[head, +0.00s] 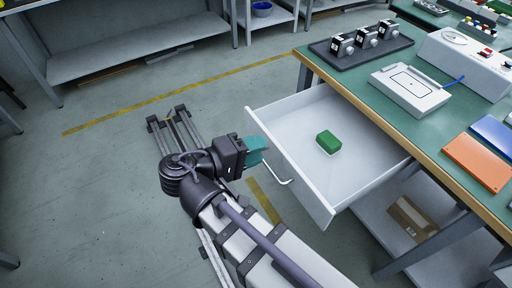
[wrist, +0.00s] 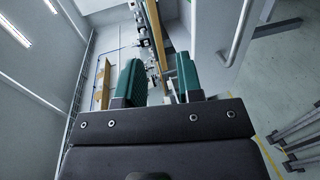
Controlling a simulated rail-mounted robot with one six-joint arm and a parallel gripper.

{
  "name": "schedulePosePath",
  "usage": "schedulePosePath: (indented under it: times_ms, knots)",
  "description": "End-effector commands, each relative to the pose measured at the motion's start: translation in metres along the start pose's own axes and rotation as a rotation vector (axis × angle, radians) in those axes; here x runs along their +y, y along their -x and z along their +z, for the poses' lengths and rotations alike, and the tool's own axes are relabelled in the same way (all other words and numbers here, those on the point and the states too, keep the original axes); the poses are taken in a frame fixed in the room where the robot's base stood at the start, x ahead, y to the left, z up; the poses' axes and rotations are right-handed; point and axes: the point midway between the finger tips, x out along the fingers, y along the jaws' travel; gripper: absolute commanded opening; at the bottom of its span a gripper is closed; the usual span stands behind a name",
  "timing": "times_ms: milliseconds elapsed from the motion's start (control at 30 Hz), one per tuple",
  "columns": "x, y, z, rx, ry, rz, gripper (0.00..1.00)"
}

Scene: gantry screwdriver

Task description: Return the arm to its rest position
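My gripper (head: 257,151) is at the left of the open drawer in the head view, close to its white front panel. I cannot tell whether it touches the panel. In the wrist view my gripper (wrist: 158,72) shows two green finger pads standing apart with nothing between them. The white drawer (head: 283,178) is pulled out from the workbench, with its handle (head: 279,181) on the front. A green block (head: 328,142) lies inside the drawer.
A cardboard box (head: 412,218) lies on the lower shelf. The floor at left is open.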

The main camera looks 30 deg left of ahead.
Motion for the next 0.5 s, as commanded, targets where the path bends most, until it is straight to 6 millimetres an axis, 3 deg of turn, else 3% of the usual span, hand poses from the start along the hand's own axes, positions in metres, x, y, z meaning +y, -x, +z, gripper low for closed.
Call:
schedulePosePath:
  times_ms: [133, 233, 367, 500]
  knots:
    - [0.0, -0.002, 0.0, -0.003, -0.001, -0.005, 0.34]
    - [0.018, -0.025, 0.005, -0.053, 0.003, -0.064, 0.34]
    - [0.065, -0.096, 0.032, -0.213, -0.013, -0.277, 0.34]
    - [0.117, -0.175, 0.088, -0.416, -0.13, -0.607, 0.34]
